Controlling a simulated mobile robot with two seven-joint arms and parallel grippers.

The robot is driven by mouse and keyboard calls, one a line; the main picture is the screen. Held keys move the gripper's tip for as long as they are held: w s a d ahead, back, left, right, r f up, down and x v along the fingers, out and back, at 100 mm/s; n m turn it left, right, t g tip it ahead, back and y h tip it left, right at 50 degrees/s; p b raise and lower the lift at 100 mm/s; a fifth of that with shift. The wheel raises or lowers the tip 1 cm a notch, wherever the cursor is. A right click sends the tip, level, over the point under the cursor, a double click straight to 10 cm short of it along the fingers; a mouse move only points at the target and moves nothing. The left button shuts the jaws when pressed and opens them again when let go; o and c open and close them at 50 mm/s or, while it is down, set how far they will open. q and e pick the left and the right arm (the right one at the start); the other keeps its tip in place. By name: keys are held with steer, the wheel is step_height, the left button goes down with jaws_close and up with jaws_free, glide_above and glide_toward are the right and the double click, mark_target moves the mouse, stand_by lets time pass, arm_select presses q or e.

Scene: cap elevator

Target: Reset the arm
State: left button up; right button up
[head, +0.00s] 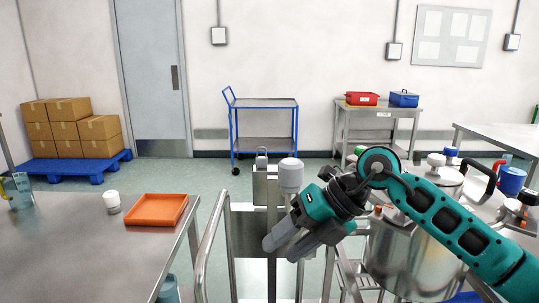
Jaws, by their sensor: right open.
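My right arm comes in from the right, and its teal and grey right gripper (287,244) hangs over the centre of the view. Its two grey fingers point down and left, open, with nothing between them that I can see. A white cap (291,174) sits upright on a grey metal stand (264,185), just behind and above the fingers; the gripper appears apart from it, and its lower part is partly hidden. My left gripper is not in view.
A steel table (70,255) at left holds an orange tray (157,210) and a white cup-like piece (112,201). A large steel vessel (400,250) with lid fittings stands under my right arm. A blue cart (264,122) stands behind on open floor.

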steer(key=s+a+r+m+y, duration=0.2)
steer(key=s+a+m+y, duration=0.25)
steer(key=a+y, duration=0.4)
steer(key=w+d+f+m+t+h+p, duration=0.1)
steer(key=d+f+m+t+h, duration=0.1)
steer(key=d+f+m+t, duration=0.5)
steer(key=w+d+f+m+t+h+p, duration=0.1)
steer(key=d+f+m+t+h, duration=0.3)
steer(key=m+t, duration=0.8)
steer(key=s+d+f+m+g+h, duration=0.4)
steer(key=s+d+f+m, duration=0.2)
steer(key=f, duration=0.4)
steer(key=s+d+f+m+g+h, duration=0.4)
steer(key=s+d+f+m+h, duration=0.1)
steer(key=s+f, duration=0.4)
steer(key=shift+d+f+m+g, duration=0.3)
steer(key=shift+d+f+m, duration=0.25)
steer(key=shift+m, duration=0.4)
